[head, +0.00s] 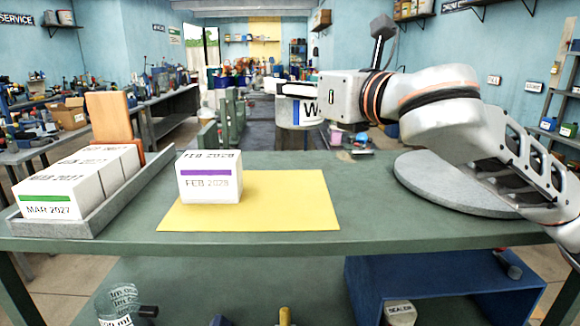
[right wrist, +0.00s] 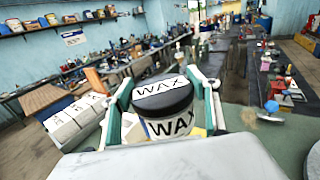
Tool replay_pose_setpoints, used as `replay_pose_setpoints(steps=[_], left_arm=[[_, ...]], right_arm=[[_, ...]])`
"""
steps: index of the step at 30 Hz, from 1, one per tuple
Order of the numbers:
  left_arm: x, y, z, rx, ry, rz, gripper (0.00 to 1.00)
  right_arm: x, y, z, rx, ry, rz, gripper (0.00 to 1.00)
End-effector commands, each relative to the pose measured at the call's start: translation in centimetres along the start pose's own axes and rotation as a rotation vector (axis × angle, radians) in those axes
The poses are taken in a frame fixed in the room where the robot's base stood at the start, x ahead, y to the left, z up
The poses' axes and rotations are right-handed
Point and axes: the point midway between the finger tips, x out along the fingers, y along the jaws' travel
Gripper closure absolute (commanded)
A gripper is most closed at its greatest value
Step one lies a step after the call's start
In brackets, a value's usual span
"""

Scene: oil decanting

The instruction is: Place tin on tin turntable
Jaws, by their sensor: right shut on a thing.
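The tin (head: 299,113) is white with a dark lid and a blue mark; part of its label shows a W. My right gripper (head: 300,90) is shut on it and holds it up above the far side of the green table. In the right wrist view the tin (right wrist: 163,97) sits between the two fingers of the gripper (right wrist: 164,84), with WAX on its lid and side. The round grey turntable (head: 440,185) lies on the right of the table, bare where it shows, partly hidden by my right arm. My left gripper is not in view.
A white box marked FEB 2028 (head: 210,180) stands on a yellow mat (head: 290,205). A grey tray (head: 110,208) at the left holds white boxes (head: 48,198), with a wooden block (head: 113,122) behind. The green table (head: 365,215) is clear between mat and turntable.

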Motion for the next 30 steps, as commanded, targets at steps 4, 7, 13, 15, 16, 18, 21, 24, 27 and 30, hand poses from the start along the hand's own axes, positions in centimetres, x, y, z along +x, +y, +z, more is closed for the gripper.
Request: replay_pose_setpoints(steps=[4,7,13,15,16,18,21,24,27,30], left_arm=[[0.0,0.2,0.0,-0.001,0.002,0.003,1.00],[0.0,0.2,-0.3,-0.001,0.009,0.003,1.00],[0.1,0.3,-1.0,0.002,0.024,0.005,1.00],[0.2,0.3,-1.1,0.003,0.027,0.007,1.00],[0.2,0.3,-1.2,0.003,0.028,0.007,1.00],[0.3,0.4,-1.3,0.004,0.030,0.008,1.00],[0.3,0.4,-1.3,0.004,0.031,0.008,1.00],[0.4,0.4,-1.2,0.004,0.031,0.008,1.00],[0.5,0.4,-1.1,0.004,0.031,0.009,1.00],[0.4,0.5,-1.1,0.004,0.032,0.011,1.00]], right_arm=[[0.0,0.0,-3.8,0.004,0.002,0.001,0.74],[0.0,0.0,-6.1,0.004,0.002,0.000,0.74],[0.0,0.0,-9.5,0.002,-0.001,0.000,0.74],[0.0,-0.1,-10.0,0.001,-0.003,-0.001,0.74],[0.0,-0.1,-10.2,0.001,-0.003,-0.001,0.74],[0.0,0.0,-10.4,0.001,-0.004,0.000,0.74],[0.0,0.0,-11.2,0.001,-0.002,0.000,0.74],[0.0,-0.1,-12.6,0.002,-0.001,-0.001,0.74],[0.0,0.0,-13.9,0.003,-0.002,0.000,0.74],[0.0,0.0,-14.2,0.001,-0.004,0.000,0.74]])
